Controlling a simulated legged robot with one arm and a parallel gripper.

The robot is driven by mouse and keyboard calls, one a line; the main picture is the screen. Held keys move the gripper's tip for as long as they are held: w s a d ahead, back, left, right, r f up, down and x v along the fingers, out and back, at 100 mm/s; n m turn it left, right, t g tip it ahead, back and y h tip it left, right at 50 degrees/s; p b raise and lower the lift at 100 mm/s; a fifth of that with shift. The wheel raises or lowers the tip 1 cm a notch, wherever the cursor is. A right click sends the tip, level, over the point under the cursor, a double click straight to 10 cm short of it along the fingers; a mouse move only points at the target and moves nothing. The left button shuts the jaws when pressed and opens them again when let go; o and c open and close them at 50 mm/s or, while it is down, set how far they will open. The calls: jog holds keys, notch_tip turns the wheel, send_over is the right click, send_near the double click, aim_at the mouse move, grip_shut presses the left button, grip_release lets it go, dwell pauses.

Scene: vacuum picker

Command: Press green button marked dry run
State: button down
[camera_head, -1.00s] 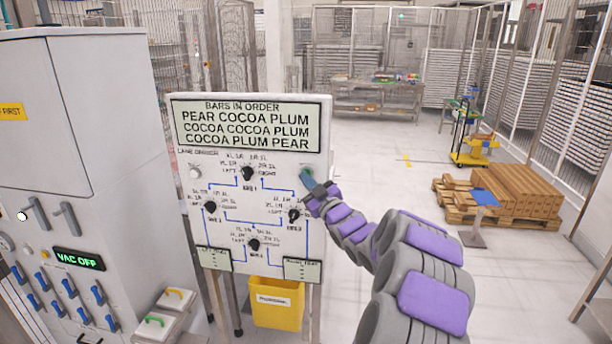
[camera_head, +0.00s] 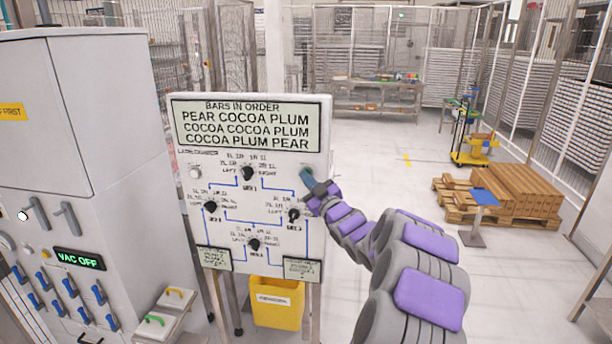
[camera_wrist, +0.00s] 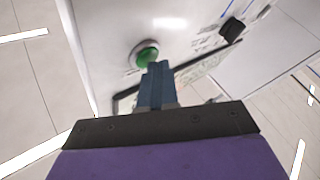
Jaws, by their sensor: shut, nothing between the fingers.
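The green button (camera_wrist: 147,55) sits in a pale round collar on the white panel (camera_head: 183,240) in the wrist view. My gripper (camera_wrist: 158,70) is shut and empty, its blue fingertips overlapping the button's lower right edge in that view. I cannot tell whether they touch it. In the head view my gripper (camera_head: 306,174) is at the panel's upper right, below the text display, and hides the button there. The "dry run" marking is not legible.
The panel carries several black knobs, such as the top one (camera_head: 248,173), and a white button (camera_head: 195,173) at left. A grey cabinet (camera_head: 80,120) reading "VAC OFF" stands at left. A yellow bin (camera_head: 277,312) is below the panel.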

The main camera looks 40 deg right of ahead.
dwell(0.3)
jog(key=shift+s+a+f+b, duration=0.1)
jog(key=shift+s+a+b, duration=0.4)
jog(key=shift+a+b, duration=0.1)
jog(key=shift+s+a+b, duration=1.6)
jog(key=shift+a+b, duration=0.05)
jog(key=shift+a, duration=0.25)
